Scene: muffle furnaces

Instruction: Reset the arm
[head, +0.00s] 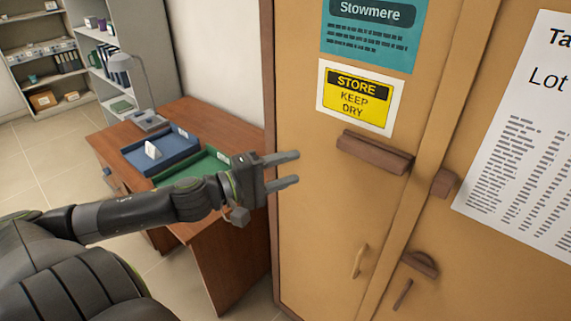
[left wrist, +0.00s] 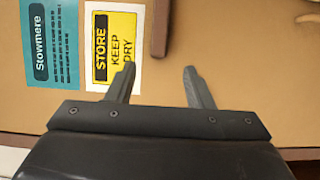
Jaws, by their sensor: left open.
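My left arm reaches in from the left in the head view, with its left gripper (head: 292,168) open and empty in front of the tan cabinet (head: 310,215). The two fingers are apart and point toward the cabinet door, below and left of the yellow "STORE KEEP DRY" sign (head: 357,98). In the left wrist view the open fingers (left wrist: 158,85) show with nothing between them, and the sign (left wrist: 114,48) lies partly behind the left finger. I cannot tell the exact gap between fingertips and door. My right gripper is not in view.
A brown ledge-like handle (head: 374,153) juts from the cabinet door, right of the gripper. Small handles (head: 359,261) sit lower down. A wooden desk (head: 215,250) with a blue tray (head: 180,157) and a green tray (head: 210,160) stands behind my left arm. Shelves (head: 37,60) stand at the back left.

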